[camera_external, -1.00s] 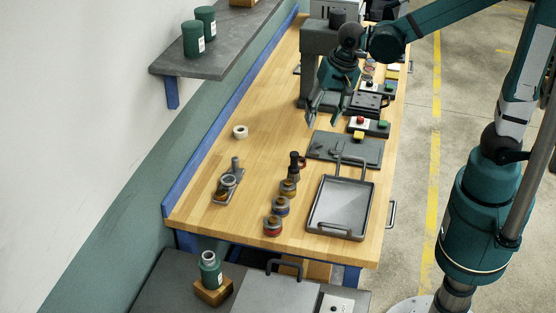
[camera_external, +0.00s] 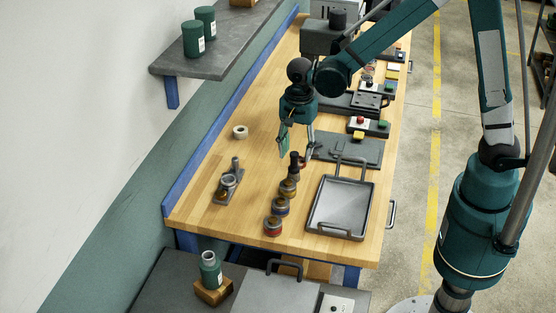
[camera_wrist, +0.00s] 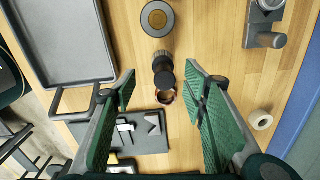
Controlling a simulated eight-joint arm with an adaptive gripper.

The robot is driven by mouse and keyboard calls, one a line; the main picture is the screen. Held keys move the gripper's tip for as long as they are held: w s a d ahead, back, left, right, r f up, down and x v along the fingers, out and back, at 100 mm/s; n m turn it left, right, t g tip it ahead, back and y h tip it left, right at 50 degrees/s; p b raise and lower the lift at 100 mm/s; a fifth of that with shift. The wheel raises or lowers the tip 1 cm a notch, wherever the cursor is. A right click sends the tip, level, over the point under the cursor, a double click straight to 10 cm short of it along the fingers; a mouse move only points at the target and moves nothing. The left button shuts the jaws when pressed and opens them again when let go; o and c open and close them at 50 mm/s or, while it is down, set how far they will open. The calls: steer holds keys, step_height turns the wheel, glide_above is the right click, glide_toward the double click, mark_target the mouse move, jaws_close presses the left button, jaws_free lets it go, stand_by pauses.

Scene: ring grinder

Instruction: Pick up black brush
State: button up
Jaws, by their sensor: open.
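The black brush (camera_external: 294,163) appears to be the dark upright piece at the far end of the row of small round pots on the wooden bench. In the wrist view the black piece (camera_wrist: 163,70) shows between my fingers, with a brownish ring-like part (camera_wrist: 165,97) beside it. My gripper (camera_external: 298,152) points down over it, fingers spread to either side. In the wrist view my open gripper (camera_wrist: 160,74) has green pads and holds nothing. I cannot tell how far the fingertips are above the bench.
Several small pots (camera_external: 281,206) stand in a row toward the near edge. A grey tray (camera_external: 341,236) lies to the right, and a dark plate (camera_external: 365,150) lies behind it. A tape roll (camera_external: 240,132) and a small metal fixture (camera_external: 228,184) stand left, with clear bench between.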

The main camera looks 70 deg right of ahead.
mark_target(294, 171)
steer(key=shift+w+f+m, duration=0.3)
steer(key=shift+f, duration=0.55)
steer(key=shift+f, duration=1.3)
steer(key=shift+d+f+b, duration=0.1)
steer(key=shift+f+b, duration=0.25)
steer(key=shift+f, duration=2.25)
steer(key=c, duration=1.1)
